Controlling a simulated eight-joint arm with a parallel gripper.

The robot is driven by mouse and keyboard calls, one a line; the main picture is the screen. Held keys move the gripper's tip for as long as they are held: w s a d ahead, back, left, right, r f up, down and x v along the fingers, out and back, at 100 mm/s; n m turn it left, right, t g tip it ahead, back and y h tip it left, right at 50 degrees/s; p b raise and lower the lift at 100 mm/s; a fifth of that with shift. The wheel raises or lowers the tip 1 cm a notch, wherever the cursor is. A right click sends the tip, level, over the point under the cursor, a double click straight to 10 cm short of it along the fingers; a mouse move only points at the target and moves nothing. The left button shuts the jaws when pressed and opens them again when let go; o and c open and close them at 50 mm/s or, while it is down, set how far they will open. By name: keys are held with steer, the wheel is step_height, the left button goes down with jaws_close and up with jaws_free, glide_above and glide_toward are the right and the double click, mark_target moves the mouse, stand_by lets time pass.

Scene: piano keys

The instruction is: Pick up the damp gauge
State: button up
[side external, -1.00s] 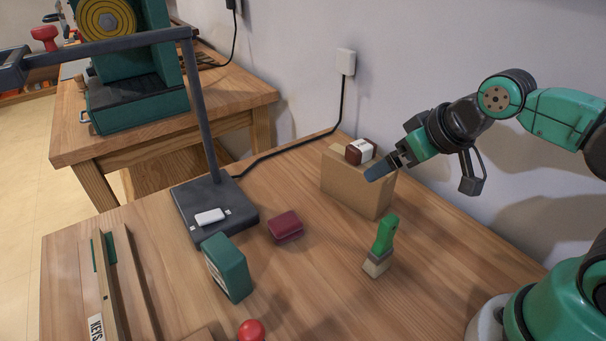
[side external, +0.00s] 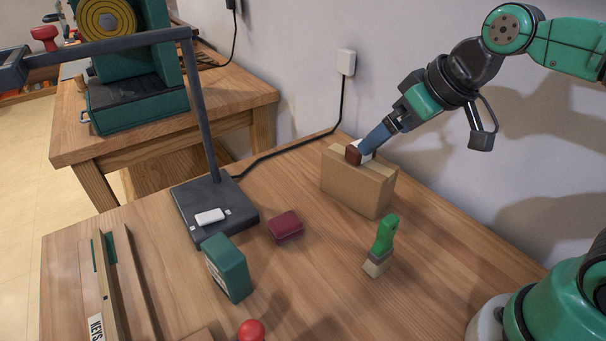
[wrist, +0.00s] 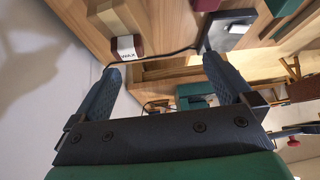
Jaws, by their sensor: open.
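I cannot tell for sure which thing is the damp gauge. A green upright case (side external: 230,270) with a pale marked face turned left stands on the near bench and may be it. My gripper (side external: 368,146) is open over the cardboard box, well right of and behind that case. In the side view its fingers partly cover a brown block with a white band (side external: 353,155) on the box. In the wrist view this block (wrist: 127,47) reads "WAX" and lies beyond the left finger; nothing is between the fingers (wrist: 163,68).
The cardboard box (side external: 355,188) stands by the wall. A green-handled brush (side external: 384,238), dark red case (side external: 286,225) and red ball (side external: 251,330) are on the bench. A lamp base (side external: 238,208) with a white item (side external: 210,217) stands left, its arm rising overhead.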

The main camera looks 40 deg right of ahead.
steer(key=w+a+n+g+y, duration=0.4)
steer(key=a+n+y, duration=0.2)
steer(key=a+n, duration=0.3)
steer(key=n+g+y, duration=0.5)
steer(key=n+y, duration=0.1)
steer(key=n, duration=0.4)
glide_above(213, 265)
steer(key=w+d, duration=0.1)
steer(key=d, duration=0.4)
steer(key=f, duration=0.1)
step_height(213, 265, down, 10)
steer(key=shift+f, duration=0.4)
steer(key=shift+a+f, duration=0.15)
steer(key=shift+f, duration=0.05)
steer(key=shift+x, duration=2.6)
steer(key=c, duration=1.2)
steer(key=shift+r, duration=0.1)
